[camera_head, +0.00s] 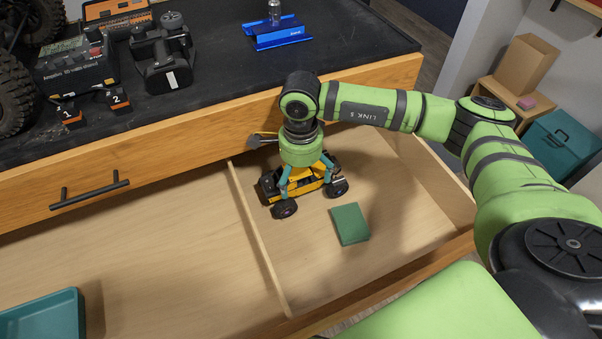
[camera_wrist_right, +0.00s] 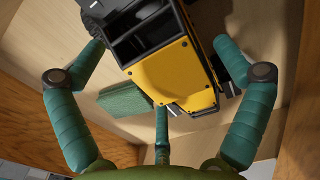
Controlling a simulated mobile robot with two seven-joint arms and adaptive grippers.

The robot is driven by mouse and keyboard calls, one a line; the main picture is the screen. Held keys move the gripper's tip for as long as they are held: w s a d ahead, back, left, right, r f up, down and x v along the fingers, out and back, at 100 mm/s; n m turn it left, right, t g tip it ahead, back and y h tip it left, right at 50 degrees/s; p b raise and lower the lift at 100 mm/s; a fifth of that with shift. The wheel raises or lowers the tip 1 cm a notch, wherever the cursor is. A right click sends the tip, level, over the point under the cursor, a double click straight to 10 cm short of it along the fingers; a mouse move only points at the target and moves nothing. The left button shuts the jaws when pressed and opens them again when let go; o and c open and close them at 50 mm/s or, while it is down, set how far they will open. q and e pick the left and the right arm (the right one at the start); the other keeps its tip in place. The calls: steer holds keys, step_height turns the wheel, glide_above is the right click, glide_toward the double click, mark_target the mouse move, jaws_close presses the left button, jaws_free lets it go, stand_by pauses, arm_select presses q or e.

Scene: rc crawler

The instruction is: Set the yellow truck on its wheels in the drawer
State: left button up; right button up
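The yellow truck (camera_head: 309,186), with black parts and black wheels, is in the right compartment of the open drawer (camera_head: 397,215). It looks upright, wheels down, low over the compartment floor; I cannot tell whether all the wheels touch it. My right gripper (camera_head: 306,177) points down over the truck, its teal fingers on either side of it. In the right wrist view the truck's yellow and black body (camera_wrist_right: 172,75) fills the space between the fingers, and the two outer fingertips appear to meet its sides. My left gripper is not in view.
A green block (camera_head: 350,224) lies in the same compartment, close to the truck. A thin divider (camera_head: 258,240) runs left of the truck. The left compartment holds a teal tray (camera_head: 42,317). The black worktop (camera_head: 220,70) behind carries chargers, tools and a blue stand.

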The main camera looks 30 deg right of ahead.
step_height(320, 180, up, 12)
stand_by(0.7)
stand_by(0.4)
